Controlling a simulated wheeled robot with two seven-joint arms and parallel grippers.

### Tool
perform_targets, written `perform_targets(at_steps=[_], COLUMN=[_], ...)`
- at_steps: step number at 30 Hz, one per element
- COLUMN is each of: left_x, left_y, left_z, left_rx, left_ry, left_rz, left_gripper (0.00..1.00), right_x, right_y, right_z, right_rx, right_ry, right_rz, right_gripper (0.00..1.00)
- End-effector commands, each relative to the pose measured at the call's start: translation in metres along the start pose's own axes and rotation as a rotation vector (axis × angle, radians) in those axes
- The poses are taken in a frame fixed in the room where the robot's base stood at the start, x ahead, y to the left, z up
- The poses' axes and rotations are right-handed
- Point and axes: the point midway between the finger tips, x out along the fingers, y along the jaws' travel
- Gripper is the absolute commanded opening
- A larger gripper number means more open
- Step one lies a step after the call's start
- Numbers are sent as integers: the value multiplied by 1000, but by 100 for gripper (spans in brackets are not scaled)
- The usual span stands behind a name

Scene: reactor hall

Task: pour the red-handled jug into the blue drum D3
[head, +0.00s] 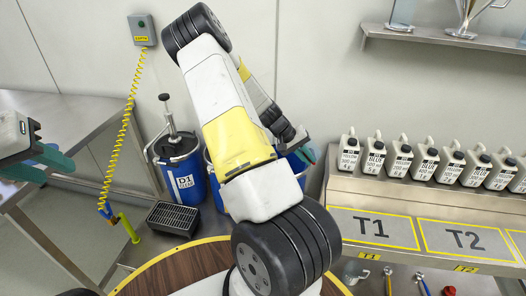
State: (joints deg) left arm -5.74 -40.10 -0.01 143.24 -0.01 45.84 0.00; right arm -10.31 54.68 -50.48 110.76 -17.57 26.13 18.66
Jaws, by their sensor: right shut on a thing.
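A blue drum labelled D1 (184,181) stands left of my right arm. Parts of other blue drums (298,164) show behind my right arm; their labels are hidden, so I cannot tell which is D3. My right gripper (308,152) is mostly hidden behind its own arm, above the blue drum there. My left gripper (49,166) is at the left edge, open and empty, away from the drums.
Several white jugs (426,160) stand in a row on a steel bench with marked areas T1 (374,242) and T2. A black grated box (173,218) sits before D1. A yellow coiled cable (126,125) hangs from a wall box. A round wooden top (180,268) is in front.

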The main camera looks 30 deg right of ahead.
Motion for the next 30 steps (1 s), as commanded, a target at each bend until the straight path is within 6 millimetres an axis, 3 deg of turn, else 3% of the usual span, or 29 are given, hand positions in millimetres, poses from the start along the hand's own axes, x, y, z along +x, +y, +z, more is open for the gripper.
perform_targets(at_steps=[18, 30], left_x=[0, 0], left_y=[0, 0], left_z=[0, 0], left_rx=[0, 0], left_ry=[0, 0], left_rz=[0, 0], left_gripper=[36, 36], right_x=[0, 4], right_y=[-12, -19], right_z=[-1, -1], right_rx=[0, 7], right_ry=[1, 1], right_rz=[433, 580], right_gripper=[0, 0])
